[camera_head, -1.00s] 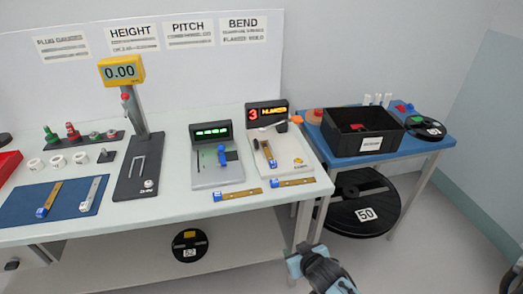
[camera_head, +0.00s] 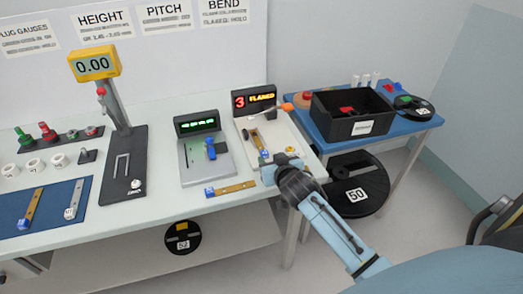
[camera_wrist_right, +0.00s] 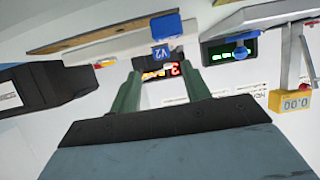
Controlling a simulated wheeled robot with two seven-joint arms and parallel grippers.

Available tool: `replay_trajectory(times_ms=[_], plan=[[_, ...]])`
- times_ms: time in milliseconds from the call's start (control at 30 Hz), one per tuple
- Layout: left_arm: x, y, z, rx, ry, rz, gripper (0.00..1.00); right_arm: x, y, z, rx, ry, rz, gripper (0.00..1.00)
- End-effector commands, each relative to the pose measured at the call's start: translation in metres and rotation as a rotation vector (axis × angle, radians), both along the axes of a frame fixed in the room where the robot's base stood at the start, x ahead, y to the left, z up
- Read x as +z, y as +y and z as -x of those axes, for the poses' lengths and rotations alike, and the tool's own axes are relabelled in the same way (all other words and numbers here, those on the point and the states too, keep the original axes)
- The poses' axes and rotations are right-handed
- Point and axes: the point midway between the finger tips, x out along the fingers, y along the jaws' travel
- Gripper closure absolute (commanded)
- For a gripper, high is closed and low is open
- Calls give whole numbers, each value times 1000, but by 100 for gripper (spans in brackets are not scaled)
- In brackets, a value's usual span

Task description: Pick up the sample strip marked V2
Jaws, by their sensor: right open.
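The V2 strip has a blue end block marked V2 in the right wrist view (camera_wrist_right: 160,54), seen upside down. In the head view this appears to be the blue block (camera_head: 265,154) at the near end of the brass-coloured strip on the bend station's pale base (camera_head: 284,138); its mark is unreadable there. My right gripper (camera_head: 282,163) is open and empty, just in front of the bend station. In the right wrist view its green fingers (camera_wrist_right: 163,78) stand apart with the V2 block in the gap beyond them. My left gripper is not in view.
A further strip (camera_head: 230,188) lies by the pitch station (camera_head: 205,160). A black bin (camera_head: 350,117) stands on the blue side table (camera_head: 408,128).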

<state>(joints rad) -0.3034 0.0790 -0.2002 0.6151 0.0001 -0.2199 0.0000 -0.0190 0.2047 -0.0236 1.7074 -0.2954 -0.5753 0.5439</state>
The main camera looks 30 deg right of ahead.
Motion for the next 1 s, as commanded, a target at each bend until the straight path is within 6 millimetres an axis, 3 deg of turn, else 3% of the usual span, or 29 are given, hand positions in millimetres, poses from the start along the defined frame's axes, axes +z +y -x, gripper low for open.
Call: replay_trajectory(times_ms=[400,700,1000], plan=[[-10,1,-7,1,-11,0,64,-20,-7,-43,1,0,2,53],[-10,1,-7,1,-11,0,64,-21,-7,-47,1,0,1,53],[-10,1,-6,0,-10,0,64,-21,-7,-47,1,1,0,91]])
